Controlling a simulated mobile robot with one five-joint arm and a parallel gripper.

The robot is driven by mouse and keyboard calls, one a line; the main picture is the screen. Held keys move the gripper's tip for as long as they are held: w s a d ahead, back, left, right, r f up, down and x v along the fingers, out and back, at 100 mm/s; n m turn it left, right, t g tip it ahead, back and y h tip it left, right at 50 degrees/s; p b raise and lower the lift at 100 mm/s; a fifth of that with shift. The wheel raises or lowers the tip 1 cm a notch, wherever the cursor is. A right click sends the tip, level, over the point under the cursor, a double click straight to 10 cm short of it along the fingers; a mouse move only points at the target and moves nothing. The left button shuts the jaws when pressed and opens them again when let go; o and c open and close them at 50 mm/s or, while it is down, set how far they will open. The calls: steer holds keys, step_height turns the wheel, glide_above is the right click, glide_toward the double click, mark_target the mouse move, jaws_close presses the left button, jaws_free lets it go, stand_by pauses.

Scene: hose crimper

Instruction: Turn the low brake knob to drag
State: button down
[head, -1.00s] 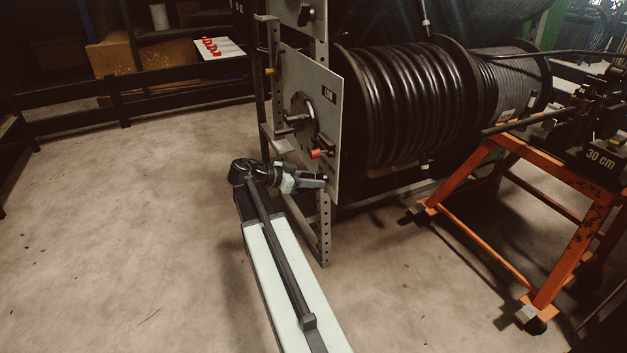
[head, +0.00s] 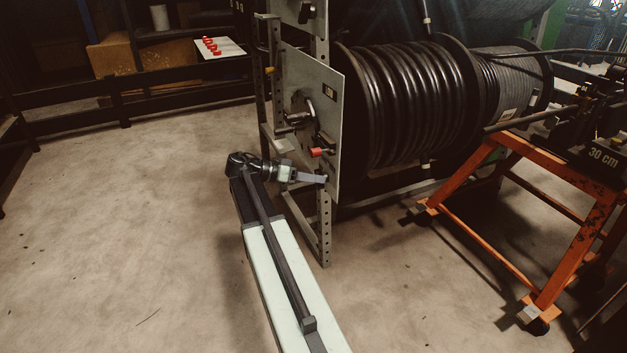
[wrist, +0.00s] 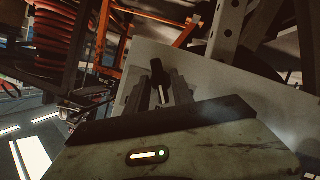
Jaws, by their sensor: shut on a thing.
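The low brake panel (head: 318,120) is an upright grey plate with a small dark label near its top. My gripper (head: 322,179) reaches level to its lower part, below the red-tipped lever (head: 317,152). In the wrist view my gripper (wrist: 163,88) is shut on a small black knob (wrist: 157,68), which shows between the fingertips against the plate. In the head view the jaws hide most of the knob. I cannot read its markings or its pointer direction.
A dark round hub with a crank handle (head: 296,122) stands out above my gripper. A black hose reel (head: 415,100) is behind the panel. An orange stand (head: 500,190) is at right. The floor (head: 120,220) at left is clear.

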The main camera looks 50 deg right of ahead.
stand_by(0.3)
steer(key=c, duration=1.4)
jaws_free()
steer(key=shift+c, duration=0.2)
steer(key=p+v, duration=0.2)
steer(key=v, duration=0.6)
steer(key=shift+p, duration=0.3)
steer(key=shift+d, duration=0.1)
